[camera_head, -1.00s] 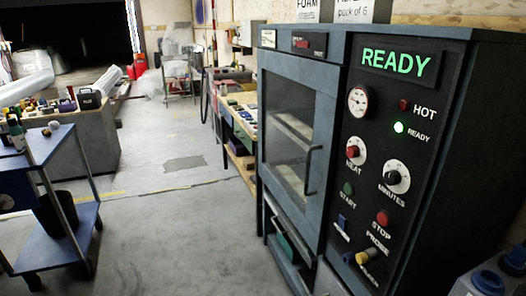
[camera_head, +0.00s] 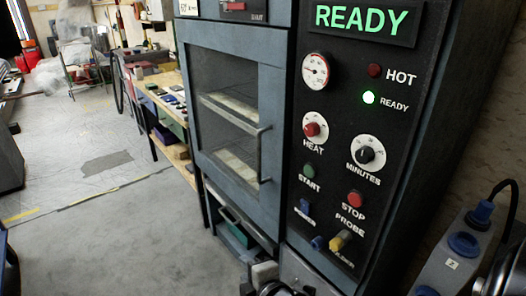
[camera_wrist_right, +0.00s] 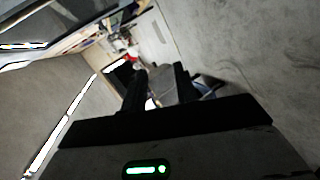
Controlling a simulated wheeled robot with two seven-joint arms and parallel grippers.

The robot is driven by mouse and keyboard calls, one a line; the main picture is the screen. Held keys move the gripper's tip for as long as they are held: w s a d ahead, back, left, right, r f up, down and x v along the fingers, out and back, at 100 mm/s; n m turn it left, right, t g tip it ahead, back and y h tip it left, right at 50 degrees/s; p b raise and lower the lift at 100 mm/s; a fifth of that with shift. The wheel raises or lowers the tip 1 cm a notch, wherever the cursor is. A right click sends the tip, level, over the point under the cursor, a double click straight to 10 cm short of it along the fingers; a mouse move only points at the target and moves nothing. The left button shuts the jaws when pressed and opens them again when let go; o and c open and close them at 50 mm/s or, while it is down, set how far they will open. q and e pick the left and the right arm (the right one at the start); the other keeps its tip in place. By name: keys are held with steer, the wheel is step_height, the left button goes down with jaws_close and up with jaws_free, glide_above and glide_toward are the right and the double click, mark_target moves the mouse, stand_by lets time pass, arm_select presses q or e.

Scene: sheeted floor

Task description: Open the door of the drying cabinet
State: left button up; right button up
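The drying cabinet (camera_head: 302,150) is blue-grey with a black control panel and fills the middle of the head view. Its door (camera_head: 271,95) is shut. Two pale shelves show through the glass. The bar handle (camera_head: 259,157) is upright on the door's right side, and nothing grips it. My right gripper (camera_head: 258,270) is at the bottom of the head view, below the handle and apart from it. In the right wrist view my right gripper (camera_wrist_right: 160,75) has its two dark fingers apart with a gap between them. My left gripper is not in view.
The panel shows a lit READY sign (camera_head: 362,18). A lower compartment (camera_head: 238,228) under the door holds something green. A grey socket box (camera_head: 455,255) with blue caps stands at the right. A workbench (camera_head: 165,105) stands left of the cabinet. The floor (camera_head: 110,235) at left is clear.

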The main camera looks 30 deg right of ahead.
steer(key=w+d+r+n+t+h+b, duration=0.2)
steer(key=w+d+r+n+h, duration=0.1)
steer(key=w+d+r+n, duration=0.3)
steer(key=n+t+h+b, duration=0.1)
steer(key=n+h, duration=0.4)
steer(key=n, duration=0.4)
glide_toward(259, 144)
steer(key=x, duration=1)
steer(key=shift+w+d, duration=0.15)
steer(key=shift+w, duration=0.2)
jaws_close()
